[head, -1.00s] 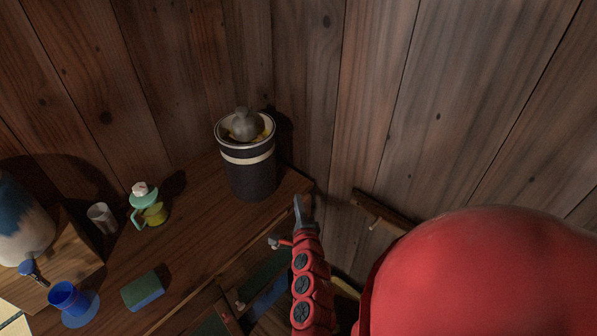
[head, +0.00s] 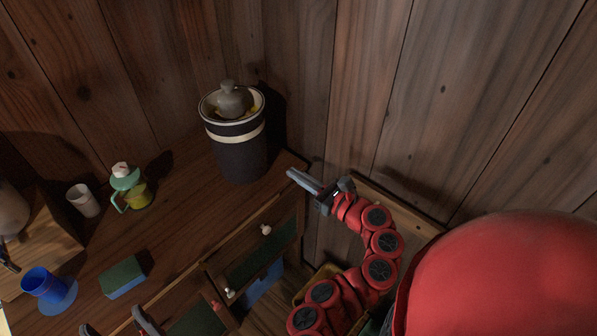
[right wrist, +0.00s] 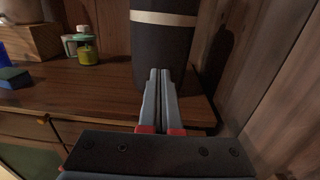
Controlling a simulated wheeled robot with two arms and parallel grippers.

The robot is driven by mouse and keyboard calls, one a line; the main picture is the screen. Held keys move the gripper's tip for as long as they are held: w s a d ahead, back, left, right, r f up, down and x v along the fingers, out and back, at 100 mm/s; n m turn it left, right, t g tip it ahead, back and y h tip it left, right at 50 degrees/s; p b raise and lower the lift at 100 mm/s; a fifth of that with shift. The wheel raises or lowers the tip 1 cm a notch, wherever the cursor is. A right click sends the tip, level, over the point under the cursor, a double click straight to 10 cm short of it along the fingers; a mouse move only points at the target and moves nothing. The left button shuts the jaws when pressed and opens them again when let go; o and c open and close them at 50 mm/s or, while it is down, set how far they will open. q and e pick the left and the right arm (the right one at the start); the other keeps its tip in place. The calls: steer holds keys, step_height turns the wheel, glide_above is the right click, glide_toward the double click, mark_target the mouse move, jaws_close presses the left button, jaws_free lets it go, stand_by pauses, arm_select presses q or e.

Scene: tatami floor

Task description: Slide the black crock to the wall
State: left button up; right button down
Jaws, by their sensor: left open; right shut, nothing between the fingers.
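The black crock (head: 241,158) stands upright on the wooden counter near the corner of the plank walls, with a white band and a pale rim. It holds a grey knobbed lid or weight (head: 233,99) with yellowish bits around it. My right gripper (head: 290,173) is shut and empty, just right of the crock's lower part with a small gap in the head view. In the right wrist view, the shut fingers (right wrist: 159,72) point at the crock's base (right wrist: 163,60); contact is unclear. My left gripper (head: 113,321) is open and empty at the bottom edge, partly cut off.
The counter (head: 180,205) also bears a green-and-yellow pitcher (head: 128,190), a white cup (head: 83,200), a blue cup (head: 43,284) and a green-blue sponge (head: 123,277). Drawers with knobs (head: 266,229) lie below its front edge. The plank wall (head: 345,90) rises close behind the crock.

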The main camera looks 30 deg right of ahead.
mark_target(257, 149)
steer(key=p+x, duration=0.1)
steer(key=x, duration=0.9)
steer(key=shift+r+p, duration=0.1)
steer(key=shift+p, duration=0.25)
steer(key=shift+w+a, duration=0.15)
steer(key=shift+w, duration=0.35)
steer(key=shift+w, duration=0.1)
steer(key=shift+w+a, duration=0.15)
steer(key=shift+w, duration=0.1)
steer(key=x, duration=0.8)
steer(key=shift+a, duration=0.1)
steer(key=b+x, duration=0.3)
steer(key=x, duration=0.4)
steer(key=shift+w, duration=0.3)
